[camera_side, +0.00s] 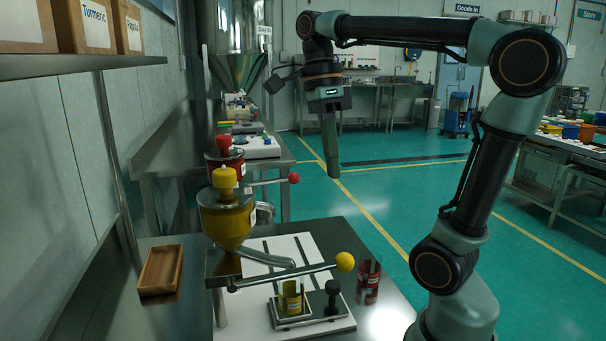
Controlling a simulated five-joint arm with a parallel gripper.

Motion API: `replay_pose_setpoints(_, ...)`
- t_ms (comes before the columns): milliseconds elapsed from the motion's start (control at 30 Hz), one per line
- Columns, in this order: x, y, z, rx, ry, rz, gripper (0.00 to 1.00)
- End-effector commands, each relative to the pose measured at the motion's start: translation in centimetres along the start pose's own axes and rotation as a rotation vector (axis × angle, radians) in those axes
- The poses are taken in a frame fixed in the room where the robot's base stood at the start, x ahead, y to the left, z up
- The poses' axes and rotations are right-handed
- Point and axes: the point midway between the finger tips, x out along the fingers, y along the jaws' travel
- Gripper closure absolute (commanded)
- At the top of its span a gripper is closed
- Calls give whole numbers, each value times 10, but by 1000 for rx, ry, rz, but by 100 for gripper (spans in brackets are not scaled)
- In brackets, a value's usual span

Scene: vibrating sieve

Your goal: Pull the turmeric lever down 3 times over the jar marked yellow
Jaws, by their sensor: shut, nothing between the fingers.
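The turmeric dispenser (228,215) is a hopper of yellow powder with a yellow cap, at the left of the bench. Its lever (300,274) sticks out to the right and ends in a yellow ball (345,262). A jar with a yellow label (291,297) stands on a small metal carriage (308,318) under the lever, near the dispenser. My gripper (333,174) points down with its fingers shut and empty. In the picture it is well above the yellow ball and apart from it.
A second dispenser with red parts (226,157) and a red-ball lever (293,178) stands behind. A red jar (368,282) stands right of the carriage. A black knob (332,290) rises from the carriage. A wooden tray (160,270) lies at left. The air around my gripper is clear.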

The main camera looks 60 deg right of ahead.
Motion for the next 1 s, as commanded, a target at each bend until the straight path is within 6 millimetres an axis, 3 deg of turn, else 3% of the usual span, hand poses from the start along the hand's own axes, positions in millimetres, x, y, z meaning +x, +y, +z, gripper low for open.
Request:
replay_pose_setpoints(267, 15, 0, 0, -2, 0, 1, 100)
replay_pose_setpoints(800, 111, 0, -2, -3, 0, 3, 100)
replay_pose_setpoints(1000, 133, -1, -2, -3, -1, 1, 100)
